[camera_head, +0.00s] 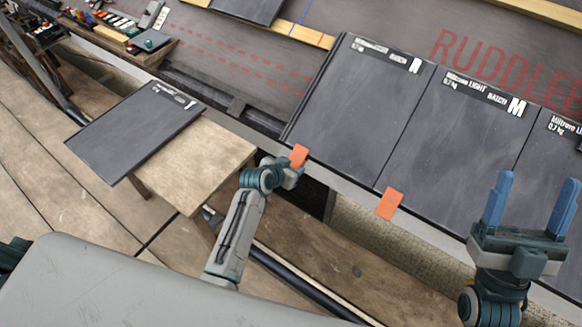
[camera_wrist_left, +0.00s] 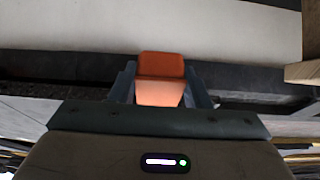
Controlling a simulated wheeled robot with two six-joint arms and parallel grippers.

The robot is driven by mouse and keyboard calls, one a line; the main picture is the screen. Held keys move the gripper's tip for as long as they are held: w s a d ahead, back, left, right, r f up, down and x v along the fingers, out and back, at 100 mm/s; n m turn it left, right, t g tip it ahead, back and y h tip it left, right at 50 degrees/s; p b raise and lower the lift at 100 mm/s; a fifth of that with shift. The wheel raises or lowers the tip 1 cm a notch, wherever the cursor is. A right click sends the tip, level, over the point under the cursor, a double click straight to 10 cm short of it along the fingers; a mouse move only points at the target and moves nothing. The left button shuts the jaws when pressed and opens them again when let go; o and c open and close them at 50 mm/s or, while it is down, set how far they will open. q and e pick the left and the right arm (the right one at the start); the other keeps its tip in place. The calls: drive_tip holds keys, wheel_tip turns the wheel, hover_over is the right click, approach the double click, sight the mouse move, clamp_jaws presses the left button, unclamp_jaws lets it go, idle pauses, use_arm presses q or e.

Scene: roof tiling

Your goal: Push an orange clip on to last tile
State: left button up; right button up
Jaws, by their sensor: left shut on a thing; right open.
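My left gripper (camera_head: 291,172) is shut on an orange clip (camera_head: 299,156) at the lower left corner of the leftmost laid tile (camera_head: 358,105). In the left wrist view the clip (camera_wrist_left: 161,78) sits between the fingers, in front of a dark edge. I cannot tell whether the clip touches the tile. Another orange clip (camera_head: 389,204) is on the lower edge between the leftmost tile and the middle tile (camera_head: 455,150). My right gripper (camera_head: 530,205) is open and empty, above the lower edge at the right.
A loose dark tile (camera_head: 135,130) lies on a wooden table (camera_head: 205,160) at the left. A tool tray (camera_head: 120,40) stands at the upper left. A pale edge board (camera_head: 345,190) runs below the tiles. Bare roof membrane (camera_head: 240,65) lies left of the laid tiles.

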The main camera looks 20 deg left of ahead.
use_arm(q)
drive_tip(key=shift+w+d+r, duration=0.25)
drive_tip(key=shift+w+r, duration=0.2)
drive_tip(key=shift+w, duration=0.2)
idle(1.0)
drive_tip(key=o, duration=1.5)
drive_tip(key=shift+c, duration=0.2)
drive_tip(key=shift+s+p, duration=0.1)
drive_tip(key=shift+p, duration=0.2)
drive_tip(key=s+a+r+p, duration=0.1)
drive_tip(key=s+r+p, duration=0.2)
drive_tip(key=r+p, duration=0.3)
drive_tip(key=shift+s+a+p, duration=0.15)
drive_tip(key=shift+s+p, duration=0.05)
drive_tip(key=shift+p, duration=0.7)
drive_tip(key=shift+f, duration=0.1)
